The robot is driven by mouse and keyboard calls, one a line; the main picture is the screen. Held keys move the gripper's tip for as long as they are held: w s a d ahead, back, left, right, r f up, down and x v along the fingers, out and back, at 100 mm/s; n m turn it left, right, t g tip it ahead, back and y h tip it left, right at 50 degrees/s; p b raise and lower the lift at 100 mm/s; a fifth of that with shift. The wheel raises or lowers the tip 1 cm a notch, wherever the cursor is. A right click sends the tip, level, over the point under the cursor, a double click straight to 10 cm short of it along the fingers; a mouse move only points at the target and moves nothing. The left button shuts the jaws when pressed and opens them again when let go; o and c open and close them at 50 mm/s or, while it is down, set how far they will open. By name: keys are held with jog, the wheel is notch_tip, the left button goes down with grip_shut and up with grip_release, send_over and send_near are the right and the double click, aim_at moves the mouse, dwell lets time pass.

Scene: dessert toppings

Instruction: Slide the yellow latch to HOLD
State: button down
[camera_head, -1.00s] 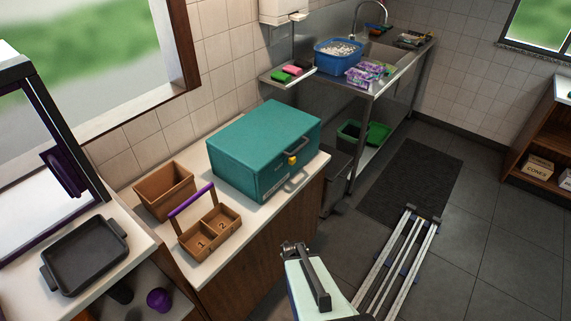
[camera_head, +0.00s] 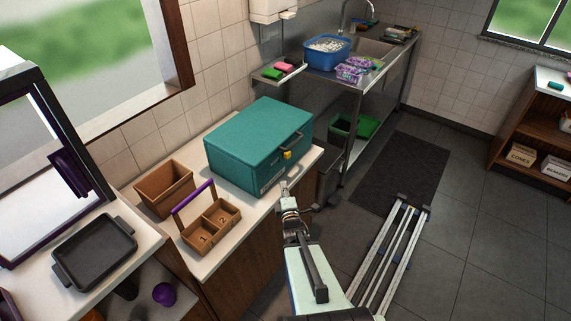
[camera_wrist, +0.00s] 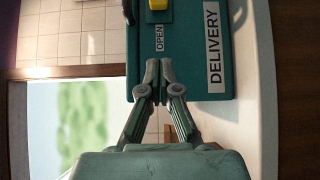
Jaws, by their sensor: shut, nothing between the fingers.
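The yellow latch (camera_head: 287,155) sits on the front face of the teal box (camera_head: 258,138), near its upper edge. In the wrist view the yellow latch (camera_wrist: 158,8) is at the top edge, beside a small OPEN label (camera_wrist: 159,38); no HOLD label shows. A DELIVERY label (camera_wrist: 214,45) is on the same teal face. My gripper (camera_head: 284,185) is in front of the box, below the latch. In the wrist view my gripper (camera_wrist: 159,66) is shut and empty, its fingertips a short way from the latch, over the teal face; contact with the face cannot be told.
A two-compartment caddy (camera_head: 208,222) with a purple handle and a brown bin (camera_head: 164,188) stand left of the box on the counter. A black tray (camera_head: 94,253) lies farther left. The sink bench (camera_head: 345,80) is behind right. Open floor (camera_head: 455,235) lies to the right.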

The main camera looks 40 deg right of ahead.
jog(key=shift+f, duration=0.1)
jog(key=b, duration=1.5)
send_near(284, 157)
jog(key=w+a, duration=0.2)
jog(key=x, duration=0.1)
jog(key=p+x, duration=0.2)
jog(key=shift+w+d+r, duration=0.1)
jog(key=shift+w+r, duration=0.1)
jog(key=shift+r, duration=0.1)
jog(key=shift+d+p, duration=1)
jog(key=shift+d, duration=0.15)
jog(key=shift+w+d+f, duration=0.1)
jog(key=shift+w+d, duration=0.05)
jog(key=shift+d, duration=0.4)
